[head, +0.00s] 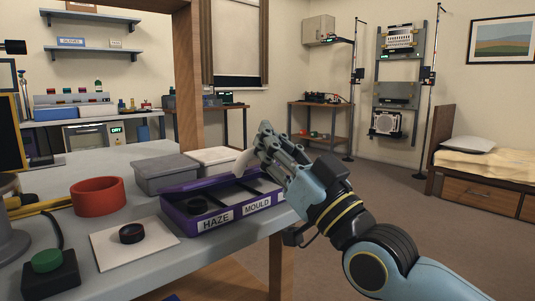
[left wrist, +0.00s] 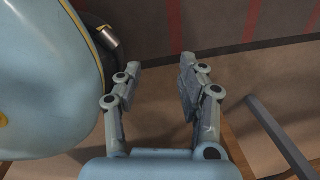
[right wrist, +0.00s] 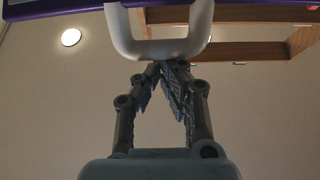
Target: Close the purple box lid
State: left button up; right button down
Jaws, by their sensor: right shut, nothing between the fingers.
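The purple box (head: 235,221) sits on the grey table near its right edge, with HAZE and MOULD labels on its front. In the head view my right gripper (head: 264,133) covers part of the box. My left gripper (left wrist: 161,62) is open and empty.
Open floor is at the right.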

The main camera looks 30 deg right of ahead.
pick_arm(q)
jog(key=w+d+r+b, duration=0.2)
jog(key=w+r+b, duration=0.2)
jog(key=w+r, duration=0.3)
jog(key=w+d+r+t+b, duration=0.1)
jog(key=w+d+r+b, duration=0.2)
jog(key=w+r, duration=0.4)
jog(key=shift+d+r+h+b, duration=0.2)
jog(key=shift+r+h+b, duration=0.15)
jog(key=shift+r, duration=0.3)
pick_arm(e)
notch_tip(320, 180, down, 6)
jog(key=s+t, duration=0.2)
jog(key=shift+s+d+t, duration=0.2)
jog(key=shift+s+t, duration=0.05)
jog(key=shift+t, duration=0.05)
pick_arm(q)
jog(key=shift+r+t, duration=0.15)
jog(key=shift+t, duration=0.15)
pick_arm(e)
jog(key=shift+f, duration=0.15)
